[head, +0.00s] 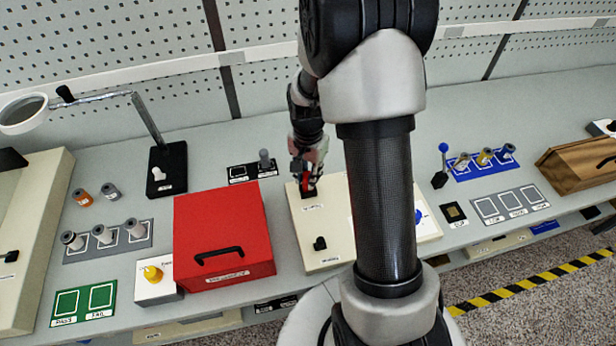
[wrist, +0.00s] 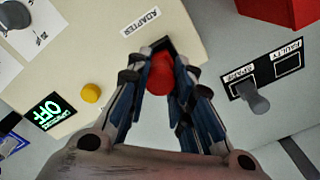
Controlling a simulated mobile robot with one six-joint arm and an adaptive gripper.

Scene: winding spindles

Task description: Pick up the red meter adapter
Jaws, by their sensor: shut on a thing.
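The red meter adapter (wrist: 161,73) sits between the fingertips of my gripper (wrist: 160,80) in the wrist view. My gripper is shut on it, with a finger on each side. The adapter is at a black socket (wrist: 160,47) beside the "ADAPTER" label on a cream panel (wrist: 110,60). Whether it is still seated in the socket I cannot tell. In the head view my gripper (head: 305,178) is over the back of the cream panel, and a bit of red (head: 306,174) shows at its fingers.
A red box (head: 220,235) with a black handle stands left of the panel. A yellow button (wrist: 91,93) and a green display (wrist: 51,115) are on the panel.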

